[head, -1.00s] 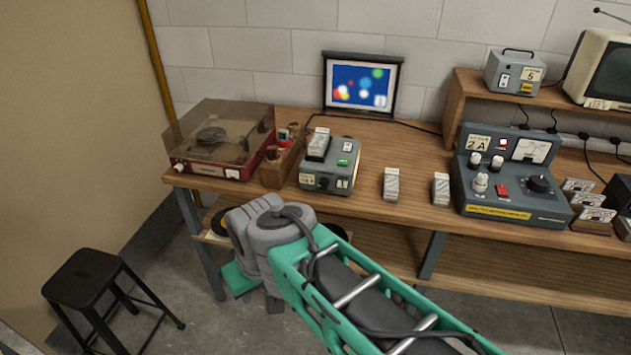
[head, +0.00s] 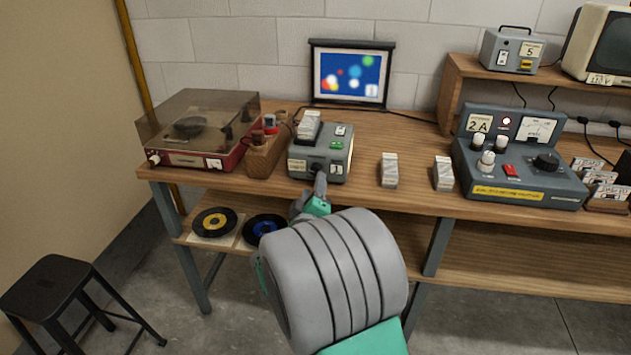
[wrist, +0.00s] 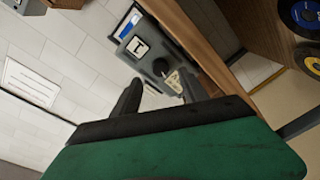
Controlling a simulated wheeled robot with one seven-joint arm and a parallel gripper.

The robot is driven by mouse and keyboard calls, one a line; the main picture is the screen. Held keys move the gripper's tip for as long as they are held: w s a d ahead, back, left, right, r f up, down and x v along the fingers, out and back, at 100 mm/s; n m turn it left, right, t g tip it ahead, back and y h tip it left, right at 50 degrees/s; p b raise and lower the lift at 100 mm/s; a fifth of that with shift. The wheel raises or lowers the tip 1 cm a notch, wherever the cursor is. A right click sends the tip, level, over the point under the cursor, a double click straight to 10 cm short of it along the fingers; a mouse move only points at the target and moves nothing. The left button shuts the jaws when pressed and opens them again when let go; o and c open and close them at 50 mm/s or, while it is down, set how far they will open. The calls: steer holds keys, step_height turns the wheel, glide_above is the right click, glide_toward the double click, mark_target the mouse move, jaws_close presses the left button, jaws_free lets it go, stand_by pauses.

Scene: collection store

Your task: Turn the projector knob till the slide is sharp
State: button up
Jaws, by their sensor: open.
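The projector (head: 338,160) is a grey box with a slide stack on top, near the front edge of the bench. Its dark round knob (wrist: 159,66) is on the front face. In the head view my gripper (head: 320,184) is in front of the projector and partly hides that face. In the wrist view my open gripper (wrist: 161,80) has one finger on each side of the knob's line, with the knob just beyond the tips and nothing held. The screen (head: 350,76) behind shows a blue slide with coloured spots, soft at the edges.
A red record player (head: 195,130) with a clear lid and a wooden holder (head: 267,152) stand left of the projector. Two slide boxes (head: 389,170) (head: 443,173) and a grey meter unit (head: 520,160) are to the right. Records (head: 214,222) lie on the lower shelf.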

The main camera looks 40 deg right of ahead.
mark_target(316, 172)
steer(key=x, duration=0.6)
steer(key=shift+p, duration=0.35)
steer(key=shift+c, duration=0.5)
jaws_close()
